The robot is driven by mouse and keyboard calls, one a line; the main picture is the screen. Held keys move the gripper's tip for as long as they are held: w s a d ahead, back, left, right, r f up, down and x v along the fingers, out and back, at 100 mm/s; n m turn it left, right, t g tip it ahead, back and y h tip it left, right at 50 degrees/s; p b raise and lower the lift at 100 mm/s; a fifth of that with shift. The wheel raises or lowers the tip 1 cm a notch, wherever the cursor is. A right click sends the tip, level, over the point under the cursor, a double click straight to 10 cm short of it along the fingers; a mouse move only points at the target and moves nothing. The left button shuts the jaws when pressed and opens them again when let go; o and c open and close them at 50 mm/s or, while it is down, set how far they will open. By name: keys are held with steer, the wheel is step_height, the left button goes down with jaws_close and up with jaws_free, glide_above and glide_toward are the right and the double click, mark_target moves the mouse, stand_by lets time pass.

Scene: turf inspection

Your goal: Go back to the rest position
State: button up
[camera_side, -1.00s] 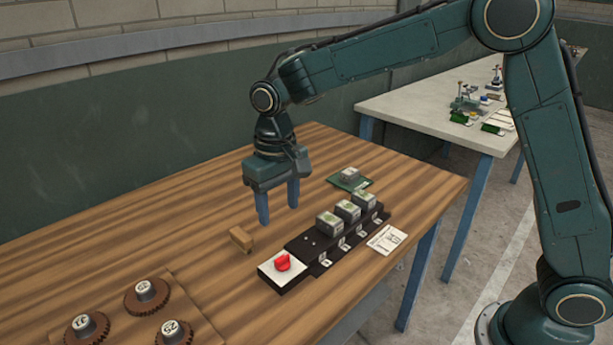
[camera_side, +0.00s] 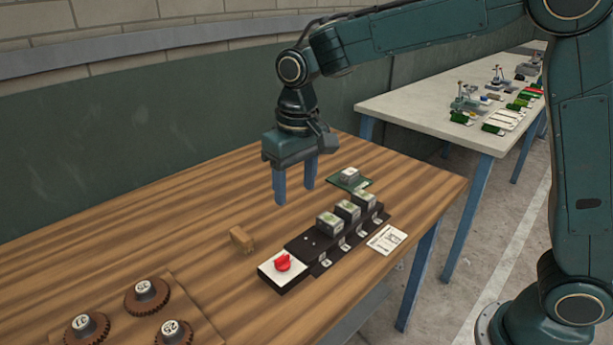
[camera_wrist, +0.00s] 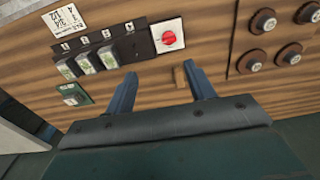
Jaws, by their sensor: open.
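My gripper (camera_side: 295,183) is open and empty, its two blue fingers pointing down above the wooden table (camera_side: 190,225). It hangs behind the black rail (camera_side: 305,243) and left of the green board (camera_side: 349,180) in the side view. In the wrist view my gripper (camera_wrist: 158,85) shows its fingers spread, with nothing between them but a small tan block (camera_wrist: 180,77) on the table beyond, near the right finger. The same tan block (camera_side: 241,239) lies alone on the table in the side view, apart from the fingers.
The rail bears several grey-green modules (camera_side: 348,211) and ends at a white box with a red knob (camera_side: 283,263). A paper card (camera_side: 386,240) lies beside it. Brown gears (camera_side: 147,296) sit front left. A pale bench (camera_side: 430,106) with small parts stands behind. The table's back left is clear.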

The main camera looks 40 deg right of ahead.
steer(key=s+d+r+t, duration=0.1)
steer(key=s+d+r, duration=0.3)
steer(key=s, duration=0.2)
steer(key=s+d+r+t, duration=0.2)
steer(key=s+d+r, duration=0.15)
steer(key=s, duration=0.25)
steer(key=s+d+f+t, duration=0.1)
steer(key=s+d, duration=0.1)
steer(key=s, duration=0.4)
steer(key=s+d+f+t, duration=0.1)
steer(key=s+d, duration=0.1)
steer(key=s, duration=0.4)
steer(key=shift+s+d+f, duration=0.2)
steer(key=shift+s+d, duration=0.05)
steer(key=shift+d, duration=0.1)
